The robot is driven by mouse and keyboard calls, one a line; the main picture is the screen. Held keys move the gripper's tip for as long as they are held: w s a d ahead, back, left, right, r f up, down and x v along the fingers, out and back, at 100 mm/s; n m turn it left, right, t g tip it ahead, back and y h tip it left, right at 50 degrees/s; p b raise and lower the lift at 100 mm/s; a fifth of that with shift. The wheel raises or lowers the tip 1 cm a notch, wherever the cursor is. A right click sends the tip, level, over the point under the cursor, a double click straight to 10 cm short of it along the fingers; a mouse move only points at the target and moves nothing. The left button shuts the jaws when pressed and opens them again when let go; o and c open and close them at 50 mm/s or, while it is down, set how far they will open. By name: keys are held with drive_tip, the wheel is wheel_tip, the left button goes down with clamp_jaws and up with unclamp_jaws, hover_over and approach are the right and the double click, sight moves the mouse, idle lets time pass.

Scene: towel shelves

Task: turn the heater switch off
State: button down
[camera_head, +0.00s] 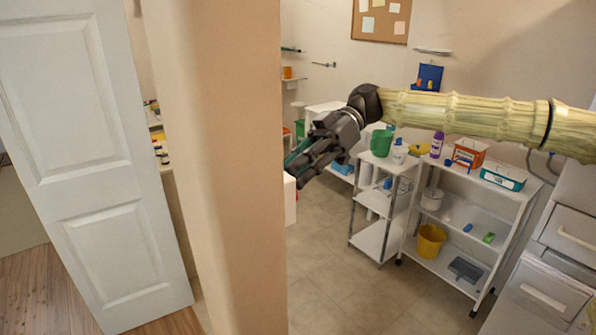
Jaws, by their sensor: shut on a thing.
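My gripper (300,167) is at the end of my outstretched arm, in the middle of the head camera view. Its dark fingers point left and down, close to the edge of the beige wall. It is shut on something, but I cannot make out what. A teal patch shows at the fingers. Just below the fingertips, a white boxy thing (290,198) with a bit of red at its top shows partly past the wall edge. I cannot tell whether it is the heater. No heater switch can be made out.
A beige wall end (225,180) stands left of my gripper, beside a white door (90,150). A white shelf cart (378,240) and a longer rack (465,250) with bottles, boxes and a yellow bucket (431,240) stand right. The tiled floor (330,270) before them is clear.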

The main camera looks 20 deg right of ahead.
drive_tip(key=shift+w+a+f+m+g+y+p, duration=0.1)
drive_tip(key=shift+w+f+m+g+y+p, duration=0.25)
drive_tip(key=shift+m+g, duration=1.1)
drive_tip(key=shift+w+a+f+m+g+y+p, duration=0.15)
drive_tip(key=shift+w+f+m+g+p, duration=0.3)
drive_tip(key=shift+m, duration=1.9)
drive_tip(key=shift+w+a+f+m+g+y+p, duration=0.15)
drive_tip(key=shift+f+m+g, duration=0.4)
drive_tip(key=shift+m+g, duration=0.95)
drive_tip(key=shift+m+t, duration=0.4)
drive_tip(key=c, duration=1.5)
unclamp_jaws()
drive_tip(key=shift+d, duration=0.1)
drive_tip(key=v, duration=1.2)
drive_tip(key=shift+f, duration=0.15)
